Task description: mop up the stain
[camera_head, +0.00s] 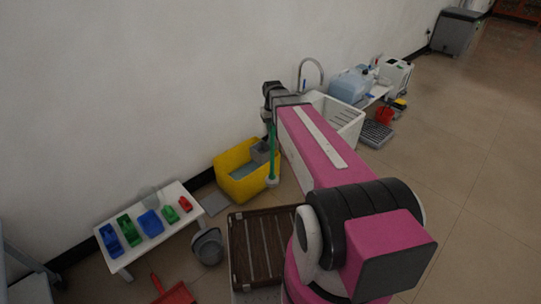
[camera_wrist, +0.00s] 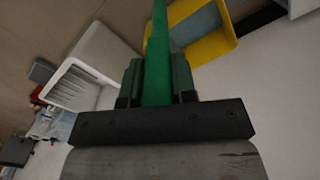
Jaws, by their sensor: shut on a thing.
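A mop with a green handle (camera_head: 272,150) hangs from my gripper (camera_head: 272,97) in the head view, its pale lower end (camera_head: 271,181) at the front right of a yellow mop bucket (camera_head: 238,181). In the wrist view my gripper (camera_wrist: 157,85) is shut on the green handle (camera_wrist: 157,45). The yellow bucket (camera_wrist: 212,47) also shows there, beyond the handle. I cannot tell whether the mop end touches the bucket or hangs in front of it. No stain can be made out on the visible floor; my arm hides part of it.
A low white table (camera_head: 176,226) with several small coloured bins stands at the left. A grey bucket (camera_head: 208,247), a red dustpan (camera_head: 174,293) and a brown slatted crate (camera_head: 262,262) are in front. A white sink (camera_head: 343,118) stands behind my arm. Open floor (camera_head: 460,190) lies at the right.

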